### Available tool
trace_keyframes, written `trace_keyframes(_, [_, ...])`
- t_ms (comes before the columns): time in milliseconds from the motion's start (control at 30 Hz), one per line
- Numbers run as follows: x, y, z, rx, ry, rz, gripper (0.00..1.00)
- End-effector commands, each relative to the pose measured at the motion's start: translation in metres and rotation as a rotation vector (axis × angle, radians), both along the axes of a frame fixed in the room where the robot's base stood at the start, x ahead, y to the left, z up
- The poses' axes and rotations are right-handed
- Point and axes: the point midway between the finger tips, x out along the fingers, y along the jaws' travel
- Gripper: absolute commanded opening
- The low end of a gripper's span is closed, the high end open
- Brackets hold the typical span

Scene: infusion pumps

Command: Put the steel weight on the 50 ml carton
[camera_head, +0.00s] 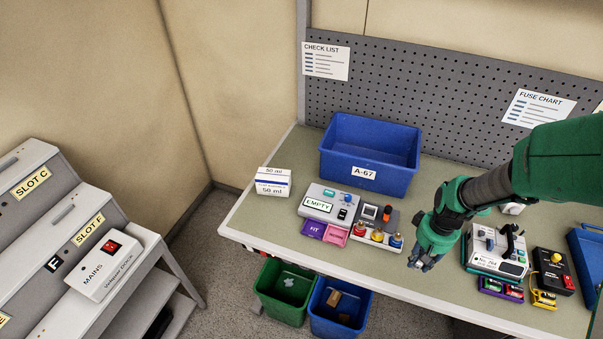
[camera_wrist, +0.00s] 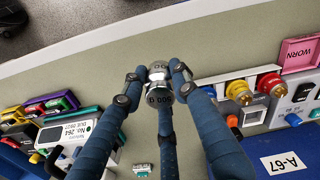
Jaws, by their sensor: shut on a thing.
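The steel weight (camera_wrist: 159,88) is a small shiny knobbed cylinder with partly legible markings on its face. My gripper (camera_wrist: 157,80) is shut on it in the wrist view, with fingers on both sides of it and a third behind. In the head view my gripper (camera_head: 424,262) is near the front edge of the bench, and the weight is hard to make out between the fingertips. The white 50 ml carton (camera_head: 272,183) with a blue stripe stands at the bench's left end, well to the left of my gripper. Its top looks bare. The wrist view does not show it.
The blue A-67 bin (camera_head: 369,184) stands behind an EMPTY-labelled pump (camera_head: 327,201) and a rack of coloured knobs (camera_head: 377,239), between carton and gripper. A labelled device (camera_head: 497,252) is right of my gripper. Green (camera_head: 283,311) and blue (camera_head: 341,326) floor bins stand below the front edge.

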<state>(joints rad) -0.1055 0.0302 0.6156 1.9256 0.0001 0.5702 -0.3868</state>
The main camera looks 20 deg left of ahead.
Motion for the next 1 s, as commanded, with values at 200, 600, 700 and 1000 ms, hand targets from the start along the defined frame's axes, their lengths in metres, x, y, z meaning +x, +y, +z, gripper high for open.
trace_keyframes(200, [0.029,0.052,0.02,0.0,-0.002,0.021,0.0])
trace_keyframes(600, [0.065,0.164,0.046,0.0,-0.001,0.052,0.0])
trace_keyframes(700, [0.07,0.195,0.051,0.0,-0.001,0.06,0.0])
trace_keyframes(1000, [0.076,0.29,0.066,0.002,-0.001,0.083,0.0])
